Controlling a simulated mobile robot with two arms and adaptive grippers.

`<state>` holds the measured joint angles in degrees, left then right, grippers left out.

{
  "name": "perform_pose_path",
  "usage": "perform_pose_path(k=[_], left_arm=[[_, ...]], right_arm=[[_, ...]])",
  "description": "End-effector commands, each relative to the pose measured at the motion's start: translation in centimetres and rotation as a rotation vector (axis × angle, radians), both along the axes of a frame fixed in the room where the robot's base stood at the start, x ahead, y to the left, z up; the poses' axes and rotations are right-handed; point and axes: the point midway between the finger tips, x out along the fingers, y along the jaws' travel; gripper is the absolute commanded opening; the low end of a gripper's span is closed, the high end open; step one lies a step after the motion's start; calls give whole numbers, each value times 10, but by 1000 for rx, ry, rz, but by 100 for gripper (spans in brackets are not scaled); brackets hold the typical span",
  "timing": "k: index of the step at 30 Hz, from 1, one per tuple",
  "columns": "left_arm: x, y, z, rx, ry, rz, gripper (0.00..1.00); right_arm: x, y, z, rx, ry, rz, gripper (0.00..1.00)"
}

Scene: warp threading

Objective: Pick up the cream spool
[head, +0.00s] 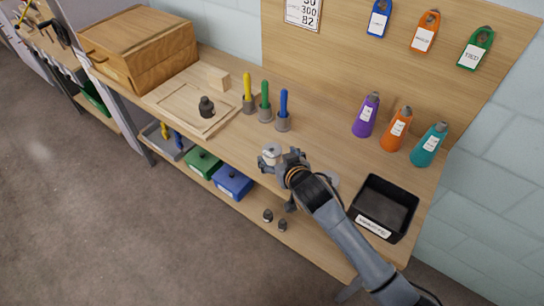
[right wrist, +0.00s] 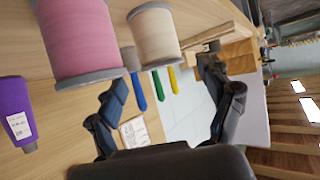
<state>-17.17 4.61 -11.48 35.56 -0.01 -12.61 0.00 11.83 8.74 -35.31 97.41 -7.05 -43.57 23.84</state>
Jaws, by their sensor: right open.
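The cream spool (head: 270,152) stands near the front edge of the workbench in the head view, partly covered by my right gripper (head: 288,166). In the right wrist view the cream spool (right wrist: 154,36) shows pale thread and grey end flanges. My right gripper (right wrist: 142,76) is open there. The cream spool lies beyond the gap between its fingers, and nothing is seen held. A pink spool (right wrist: 82,40) stands beside the cream one, near one finger. I cannot tell whether any finger touches a spool. My left gripper is not in view.
Yellow, green and blue handled tools (head: 265,105) stand in holders behind the cream spool. A black bin (head: 383,207) sits to the right. Purple, orange and teal cones (head: 396,128) stand near the back. A wooden frame (head: 185,98) with a dark knob lies left.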

Motion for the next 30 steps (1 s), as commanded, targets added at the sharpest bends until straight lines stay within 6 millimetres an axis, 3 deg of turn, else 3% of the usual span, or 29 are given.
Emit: perform_pose_path(k=[13, 23, 24, 30], left_arm=[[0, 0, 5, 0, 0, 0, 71], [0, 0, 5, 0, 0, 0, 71], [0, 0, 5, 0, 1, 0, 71], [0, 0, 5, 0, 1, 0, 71]], right_arm=[[36, 16, -24, 0, 0, 1, 80], [41, 18, -27, 0, -1, 0, 80], [41, 18, -27, 0, -1, 0, 78], [41, 17, -27, 0, 0, 0, 37]])
